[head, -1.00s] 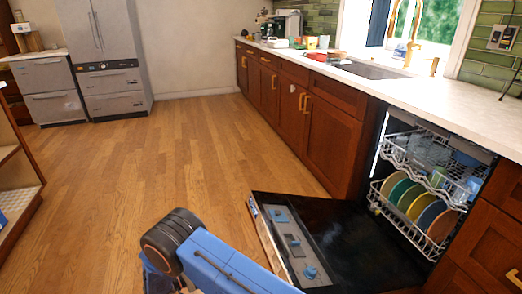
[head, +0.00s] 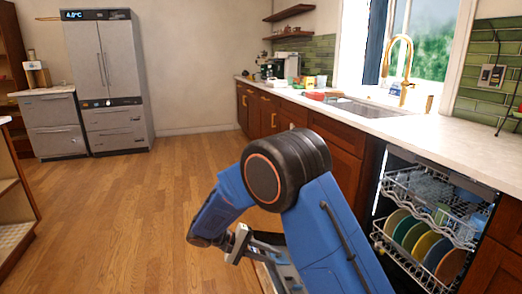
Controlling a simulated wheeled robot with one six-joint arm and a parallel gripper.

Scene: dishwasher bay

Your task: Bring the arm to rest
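My blue arm, with a thick black joint, rises from the bottom and bends at the middle of the head view. My gripper (head: 245,246) hangs at the lower middle, below the bend and in front of the lowered dishwasher door. Its fingers are small and partly hidden, so I cannot tell whether they are open or shut. I see nothing held in it.
The dishwasher (head: 424,208) stands open at right, its lower rack (head: 405,262) holding several coloured plates. My arm hides most of its door. The counter (head: 400,124) with the sink runs along the right. The wooden floor (head: 130,215) at left is clear to the fridge (head: 104,70).

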